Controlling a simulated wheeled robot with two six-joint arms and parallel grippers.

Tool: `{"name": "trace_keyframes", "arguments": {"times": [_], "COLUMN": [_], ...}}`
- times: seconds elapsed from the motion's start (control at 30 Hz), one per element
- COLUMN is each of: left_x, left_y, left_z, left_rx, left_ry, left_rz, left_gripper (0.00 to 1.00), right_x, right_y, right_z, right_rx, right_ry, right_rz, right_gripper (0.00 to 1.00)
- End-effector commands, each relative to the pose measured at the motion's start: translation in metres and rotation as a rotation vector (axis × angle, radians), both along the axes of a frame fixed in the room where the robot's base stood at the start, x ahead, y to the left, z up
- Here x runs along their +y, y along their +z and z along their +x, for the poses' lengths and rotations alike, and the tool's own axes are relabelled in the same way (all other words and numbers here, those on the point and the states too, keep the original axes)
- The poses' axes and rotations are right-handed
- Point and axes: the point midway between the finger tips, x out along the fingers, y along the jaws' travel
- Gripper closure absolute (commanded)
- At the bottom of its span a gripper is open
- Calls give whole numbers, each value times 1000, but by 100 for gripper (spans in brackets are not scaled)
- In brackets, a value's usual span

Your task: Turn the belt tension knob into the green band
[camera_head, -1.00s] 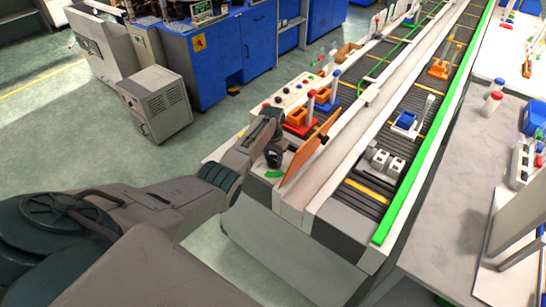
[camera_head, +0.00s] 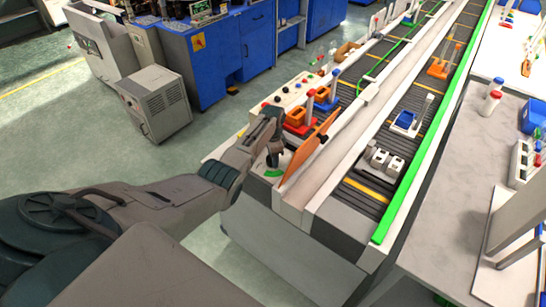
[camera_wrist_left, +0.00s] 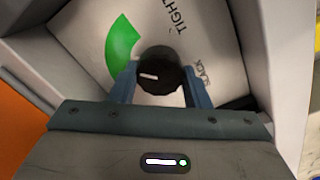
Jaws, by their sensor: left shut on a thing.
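The belt tension knob (camera_wrist_left: 161,71) is round and black with a white mark, on a white panel printed TIGHT and SLACK. My left gripper (camera_wrist_left: 160,84) is shut on it, one finger on each side. The white mark points left, toward the lower end of the green band (camera_wrist_left: 122,42). That end lies close to a finger, so the exact alignment is hard to tell. In the head view my left gripper (camera_head: 273,160) reaches down at the conveyor's near end, hiding the knob; part of the green band (camera_head: 274,173) shows. My right gripper is not in view.
An orange plate (camera_head: 303,158) stands upright just right of my left gripper. Beyond it are a red tray (camera_head: 298,129) with orange blocks and a panel of buttons (camera_head: 290,97). The conveyor (camera_head: 397,140) runs along the right, carrying several small items.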

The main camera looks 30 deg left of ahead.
Motion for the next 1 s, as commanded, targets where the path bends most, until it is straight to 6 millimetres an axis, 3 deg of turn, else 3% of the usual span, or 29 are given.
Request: {"name": "trace_keyframes", "arguments": {"times": [0.5,0.53,0.6,1.0], "left_x": [0,0,0,0], "left_y": [1,1,1,5], "left_z": [1,1,1,1], "left_rx": [-2,-2,-2,-2], "left_ry": [-18,-18,-17,-17], "left_rz": [0,0,0,1], "left_gripper": [80,51,38,35], "right_x": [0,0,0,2], "right_y": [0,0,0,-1], "right_z": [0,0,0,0], "right_rx": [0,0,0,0], "right_ry": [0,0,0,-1], "right_rz": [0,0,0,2], "right_gripper": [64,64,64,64]}}
